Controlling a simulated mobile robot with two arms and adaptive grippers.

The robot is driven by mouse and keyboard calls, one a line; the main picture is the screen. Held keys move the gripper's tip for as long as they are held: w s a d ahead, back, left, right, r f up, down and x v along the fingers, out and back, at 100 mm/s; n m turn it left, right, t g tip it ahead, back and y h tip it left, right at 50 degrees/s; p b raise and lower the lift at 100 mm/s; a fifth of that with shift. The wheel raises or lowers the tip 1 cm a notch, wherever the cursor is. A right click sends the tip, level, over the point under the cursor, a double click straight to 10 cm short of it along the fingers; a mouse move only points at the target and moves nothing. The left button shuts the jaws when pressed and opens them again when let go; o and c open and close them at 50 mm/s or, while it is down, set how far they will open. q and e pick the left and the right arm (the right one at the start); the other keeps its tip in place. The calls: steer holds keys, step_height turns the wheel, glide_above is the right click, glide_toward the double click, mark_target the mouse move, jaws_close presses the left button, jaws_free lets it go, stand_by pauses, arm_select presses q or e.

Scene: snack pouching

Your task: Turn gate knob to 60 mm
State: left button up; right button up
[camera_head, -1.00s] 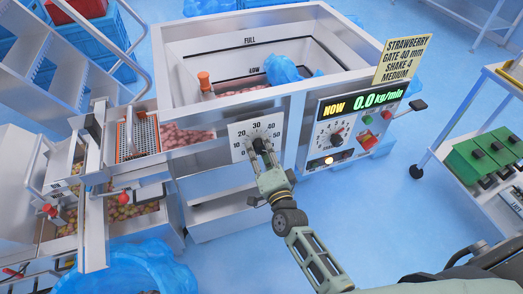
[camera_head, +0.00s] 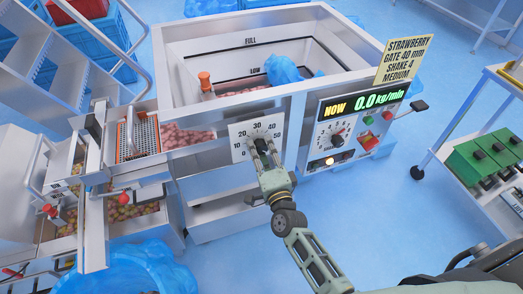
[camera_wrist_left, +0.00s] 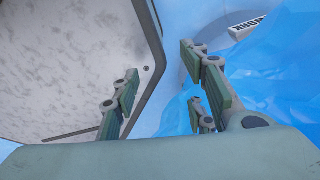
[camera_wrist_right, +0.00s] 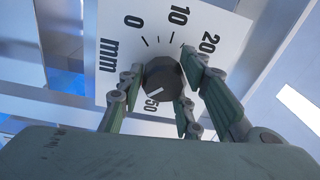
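The gate knob (camera_head: 261,146) is a dark round knob on a white mm dial plate (camera_head: 240,130) on the hopper front. In the right wrist view the knob (camera_wrist_right: 165,78) has a white pointer line directed toward the 50 mark; 0, 10 and 20 are readable and the rest is partly hidden. My right gripper (camera_wrist_right: 160,72) has its fingers on both sides of the knob, apparently open around it; firm contact cannot be made out. My left gripper (camera_wrist_left: 158,75) is open and empty between a grey panel and blue plastic. It is not seen in the head view.
A control panel (camera_head: 350,122) right of the dial reads 0.0 kg/min. A yellow card (camera_head: 403,60) says strawberry, gate 40 mm, shake 4, medium. A trolley with green boxes (camera_head: 485,155) stands right. Blue plastic (camera_head: 130,272) lies lower left.

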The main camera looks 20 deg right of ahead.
steer(key=o, duration=0.3)
steer(key=shift+d+f, duration=0.2)
steer(key=shift+a+r, duration=0.1)
steer(key=shift+s, duration=0.2)
steer(key=s, duration=1.1)
steer(key=shift+s+f, duration=0.3)
steer(key=shift+s, duration=0.05)
steer(key=shift+f, duration=0.1)
